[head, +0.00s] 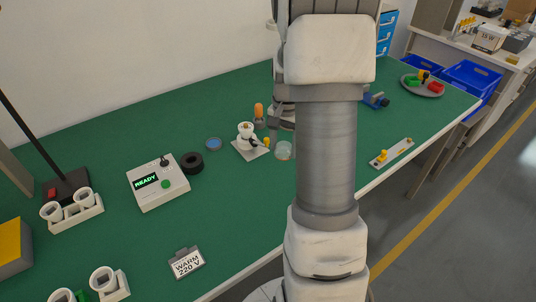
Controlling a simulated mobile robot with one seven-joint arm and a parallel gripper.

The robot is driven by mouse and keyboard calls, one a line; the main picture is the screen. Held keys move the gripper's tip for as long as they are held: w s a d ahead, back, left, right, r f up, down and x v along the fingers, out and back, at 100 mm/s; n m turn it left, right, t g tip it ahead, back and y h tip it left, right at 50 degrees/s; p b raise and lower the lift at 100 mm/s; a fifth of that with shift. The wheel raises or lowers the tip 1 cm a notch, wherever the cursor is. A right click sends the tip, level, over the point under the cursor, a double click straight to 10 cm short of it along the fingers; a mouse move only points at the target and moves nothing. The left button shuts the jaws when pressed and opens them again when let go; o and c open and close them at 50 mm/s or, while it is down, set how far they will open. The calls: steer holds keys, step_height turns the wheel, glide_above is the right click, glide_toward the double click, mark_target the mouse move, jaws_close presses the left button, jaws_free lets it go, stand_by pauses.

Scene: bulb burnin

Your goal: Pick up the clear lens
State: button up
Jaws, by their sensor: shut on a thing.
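The clear lens (284,151) is a pale, see-through disc just left of my arm, at the tip of my gripper (277,138). My gripper is shut on it; the fingers are small here and partly hidden by my arm. I cannot tell whether the lens touches the green table or is a little above it. A blue lens (213,143) lies flat on the table further left.
A white lamp socket on a plate (249,145) stands close left of my gripper, with an orange-topped item (259,112) behind. Left are a black ring (192,162), a READY box (158,183) and bulb holders (75,213). A strip (391,153) lies right.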

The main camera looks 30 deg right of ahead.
steer(key=shift+s+d+r, duration=0.1)
steer(key=shift+d+r, duration=0.3)
steer(key=shift+r, duration=0.15)
steer(key=shift+r+p, duration=1.8)
steer(key=shift+r, duration=0.2)
